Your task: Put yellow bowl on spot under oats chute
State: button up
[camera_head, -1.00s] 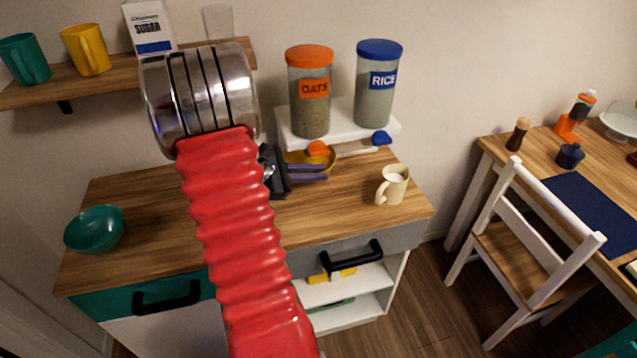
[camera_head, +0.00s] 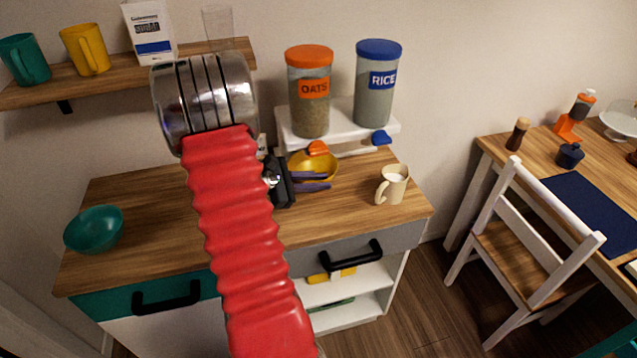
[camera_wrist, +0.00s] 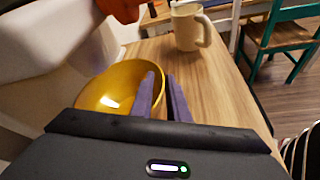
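The yellow bowl (camera_head: 318,163) is on or just above the wooden counter, close under the orange oats spout (camera_head: 317,148). It also shows in the wrist view (camera_wrist: 105,90). My gripper (camera_head: 328,181) is at the bowl's near side. In the wrist view my purple fingers (camera_wrist: 160,75) straddle the bowl's wall, one inside and one outside. A narrow gap shows between them; whether they press on the wall is unclear. The OATS container (camera_head: 310,115) has an orange lid and stands on the white shelf above. The spot under the chute is hidden.
A RICE container (camera_head: 374,100) with a blue spout (camera_head: 381,138) stands to the right. A cream mug (camera_head: 392,184) is right of my gripper. A teal bowl (camera_head: 94,229) sits at the counter's left. The counter front is mostly clear.

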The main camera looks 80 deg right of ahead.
jog(key=o, duration=0.4)
jog(key=shift+o, duration=0.2)
jog(key=shift+w+r, duration=0.1)
jog(key=v, duration=1.2)
jog(key=shift+a, duration=0.1)
dwell(0.4)
